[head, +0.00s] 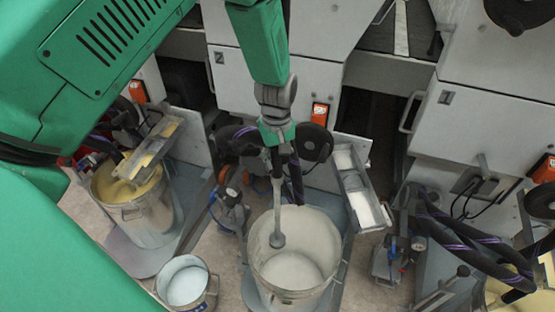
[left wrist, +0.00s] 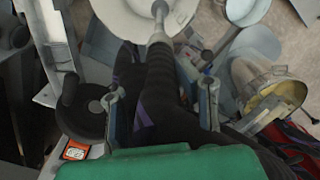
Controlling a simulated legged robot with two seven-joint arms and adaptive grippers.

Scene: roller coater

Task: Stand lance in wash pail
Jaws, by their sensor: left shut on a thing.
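My left gripper (head: 279,138) is shut on the grey lance (head: 277,205), which hangs nearly upright below it. The lance's round lower end shows inside the outline of the large metal pail (head: 321,299) of whitish coating; I cannot tell how far it is from the liquid. A smaller pail (head: 213,292) with pale bluish-white liquid, likely the wash pail, stands left of the large pail, with no lance in it. In the left wrist view the lance (left wrist: 159,38) points at the large pail (left wrist: 107,12), between my left gripper's fingers (left wrist: 162,100). My right gripper is out of view.
A pail of yellow coating (head: 150,213) stands at the left. White machine cabinets (head: 278,88) line the back. A metal trough (head: 362,190) flanks the large pail. Dark purple-striped hoses (head: 470,237) hang at the right. Little floor is free between the pails.

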